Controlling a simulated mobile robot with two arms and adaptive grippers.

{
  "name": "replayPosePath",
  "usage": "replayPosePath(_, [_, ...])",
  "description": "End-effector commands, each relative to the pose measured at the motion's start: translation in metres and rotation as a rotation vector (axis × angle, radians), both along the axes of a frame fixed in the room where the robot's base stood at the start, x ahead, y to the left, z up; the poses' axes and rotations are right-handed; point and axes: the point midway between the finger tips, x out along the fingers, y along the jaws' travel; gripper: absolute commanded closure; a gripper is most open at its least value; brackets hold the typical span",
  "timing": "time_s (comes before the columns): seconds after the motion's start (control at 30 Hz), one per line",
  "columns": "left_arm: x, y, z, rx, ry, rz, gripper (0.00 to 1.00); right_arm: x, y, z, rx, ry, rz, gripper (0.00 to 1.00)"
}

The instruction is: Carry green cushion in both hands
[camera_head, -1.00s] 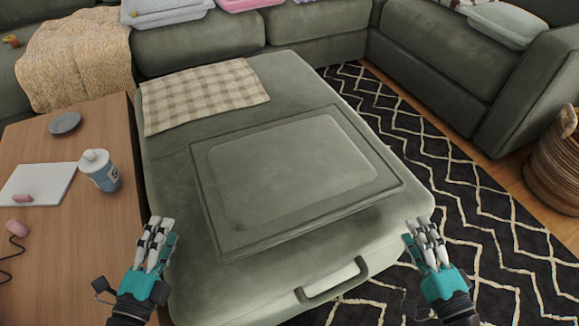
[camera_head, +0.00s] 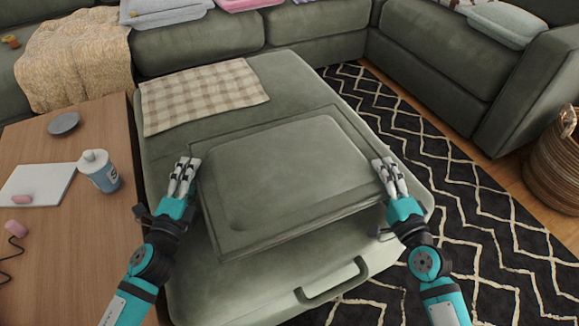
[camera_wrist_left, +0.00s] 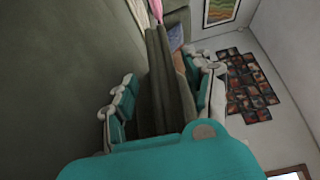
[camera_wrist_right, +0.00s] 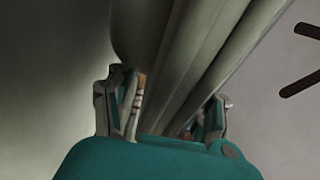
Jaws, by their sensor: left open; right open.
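The green cushion (camera_head: 285,175), a flat square with a raised middle panel, lies on the large green ottoman (camera_head: 195,265). My left gripper (camera_head: 187,168) is open at the cushion's left edge. In the left wrist view the cushion's edge (camera_wrist_left: 160,75) stands between its spread fingers. My right gripper (camera_head: 388,170) is open at the cushion's right edge. In the right wrist view the cushion's edge (camera_wrist_right: 205,45) runs between its fingers. The fingers hide small parts of both side edges in the head view.
A checked cloth (camera_head: 205,95) lies on the ottoman behind the cushion. A wooden table (camera_head: 75,255) at the left holds a bottle (camera_head: 102,174), a white notepad (camera_head: 40,184) and a grey dish (camera_head: 64,124). A green sofa (camera_head: 200,45) closes off the back. Patterned rug (camera_head: 480,240) lies at the right.

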Motion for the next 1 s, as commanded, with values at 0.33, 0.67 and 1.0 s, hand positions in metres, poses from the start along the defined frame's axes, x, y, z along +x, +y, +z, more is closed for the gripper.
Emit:
replayPosePath(0.33, [0.018, -0.002, 0.0, 0.0, 0.001, 0.001, 0.48, 0.018, 0.005, 0.0, 0.0, 0.001, 0.001, 0.48])
replayPosePath(0.67, [0.018, -0.003, 0.0, 0.0, 0.001, 0.001, 0.66, 0.018, 0.005, 0.0, 0.0, 0.0, 0.001, 0.66])
replayPosePath(1.0, [0.018, -0.002, 0.0, -0.001, 0.001, 0.001, 1.0, 0.017, 0.005, -0.002, -0.002, 0.003, 0.001, 1.0])
